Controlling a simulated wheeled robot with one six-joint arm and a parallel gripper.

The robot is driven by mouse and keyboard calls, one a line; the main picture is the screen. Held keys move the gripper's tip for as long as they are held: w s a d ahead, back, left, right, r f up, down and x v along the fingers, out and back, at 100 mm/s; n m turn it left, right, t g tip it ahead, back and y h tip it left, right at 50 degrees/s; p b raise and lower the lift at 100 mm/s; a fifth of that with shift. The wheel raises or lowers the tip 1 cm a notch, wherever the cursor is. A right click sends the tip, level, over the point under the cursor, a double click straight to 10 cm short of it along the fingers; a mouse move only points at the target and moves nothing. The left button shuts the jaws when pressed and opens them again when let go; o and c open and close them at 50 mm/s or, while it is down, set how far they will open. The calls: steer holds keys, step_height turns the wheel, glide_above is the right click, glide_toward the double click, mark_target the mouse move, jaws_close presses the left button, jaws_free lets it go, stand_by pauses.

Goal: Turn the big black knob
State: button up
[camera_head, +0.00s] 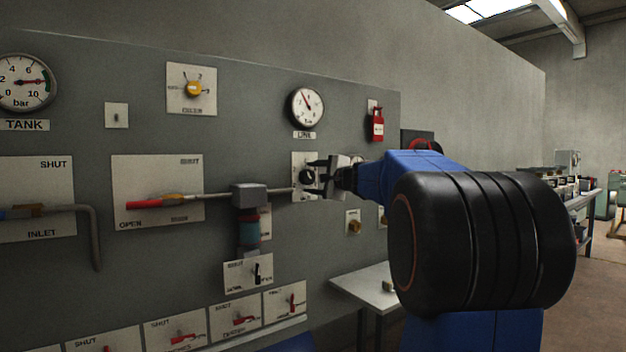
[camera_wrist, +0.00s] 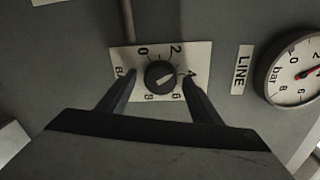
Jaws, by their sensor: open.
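The big black knob (camera_wrist: 160,76) sits on a white plate (camera_wrist: 202,52) with numbers around it, fixed to the grey panel. In the wrist view its light pointer mark is tilted and lies toward the side of the 4. In the head view the knob (camera_head: 307,176) is partly hidden by my gripper (camera_head: 312,177). My gripper (camera_wrist: 158,84) is open in the wrist view, with one finger on each side of the knob. A gap shows between each finger and the knob; I cannot tell how far the fingertips are from the plate.
The LINE gauge (camera_head: 307,106) is above the knob, and a red padlock-like tag (camera_head: 377,124) hangs to its right. A pipe with a grey block (camera_head: 249,195) runs in from the left. A brass knob (camera_head: 354,226) and a small table (camera_head: 362,286) are below.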

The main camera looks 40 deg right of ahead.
steer(key=s, duration=1.7)
steer(key=shift+s+r, duration=0.2)
steer(key=shift+r, duration=0.25)
steer(key=s+a+f+n+g+y, duration=0.1)
steer(key=s+a+f+n+g, duration=0.15)
steer(key=a+f, duration=0.5)
steer(key=s+a+f+n+g+y, duration=0.15)
steer(key=a+f+n, duration=0.25)
steer(key=a+f, duration=0.4)
steer(key=s+a+f+n+g+y, duration=0.1)
steer(key=s+a+f+n+g, duration=0.2)
steer(key=a+f, duration=0.45)
steer(key=s+a+f+n+g+h, duration=0.1)
steer(key=s+a+f+n+g, duration=0.1)
steer(key=s+f+n, duration=0.3)
steer(key=s+a+f+n+g+h, duration=0.2)
steer(key=s+f+n, duration=0.4)
steer(key=s+f, duration=0.7)
steer(key=shift+s+a+f+g, duration=0.25)
steer(key=shift+a+f+g, duration=0.2)
steer(key=shift+a+g, duration=0.45)
